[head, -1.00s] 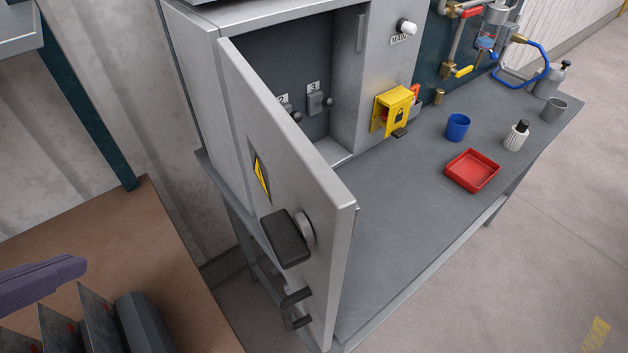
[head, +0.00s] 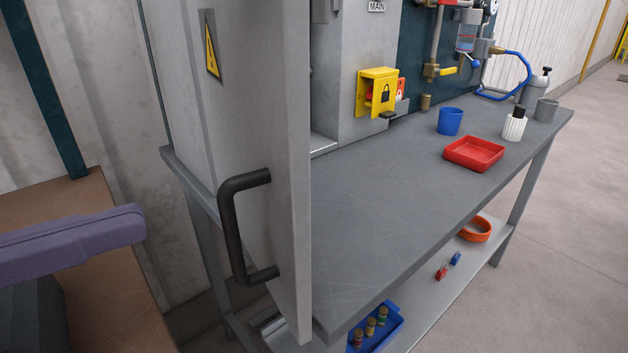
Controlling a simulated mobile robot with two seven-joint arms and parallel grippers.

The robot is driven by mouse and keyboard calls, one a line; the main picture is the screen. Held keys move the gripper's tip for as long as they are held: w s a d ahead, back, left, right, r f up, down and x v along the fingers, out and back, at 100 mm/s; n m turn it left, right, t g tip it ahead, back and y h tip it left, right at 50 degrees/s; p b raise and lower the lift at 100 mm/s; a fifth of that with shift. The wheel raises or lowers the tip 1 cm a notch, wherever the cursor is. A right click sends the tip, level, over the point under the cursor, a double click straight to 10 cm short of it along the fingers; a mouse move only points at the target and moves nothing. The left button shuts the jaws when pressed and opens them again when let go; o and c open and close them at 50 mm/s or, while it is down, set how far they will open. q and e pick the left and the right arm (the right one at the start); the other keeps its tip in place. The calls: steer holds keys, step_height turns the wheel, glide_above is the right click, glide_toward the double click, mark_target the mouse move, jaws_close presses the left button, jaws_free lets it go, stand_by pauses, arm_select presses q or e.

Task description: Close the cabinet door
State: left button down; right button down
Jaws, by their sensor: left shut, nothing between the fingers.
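The grey cabinet door (head: 255,110) stands open, swung out toward me from the cabinet (head: 360,45). Its outer face carries a black bar handle (head: 230,230) and a yellow warning label (head: 211,48). The door hides most of the cabinet's inside. My left gripper (head: 138,225), a purple shape from the left edge, is left of the handle and appears apart from the door. It is shut and empty. My right gripper is not in view.
A lower shelf (head: 425,290) holds a blue bin (head: 385,330). A brown surface (head: 95,195) lies at left.

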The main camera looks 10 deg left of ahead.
mark_target(284, 178)
arm_select(q)
steer(key=x, duration=0.8)
steer(key=shift+w+r, duration=0.1)
steer(key=shift+r, duration=0.05)
steer(key=shift+x, duration=0.8)
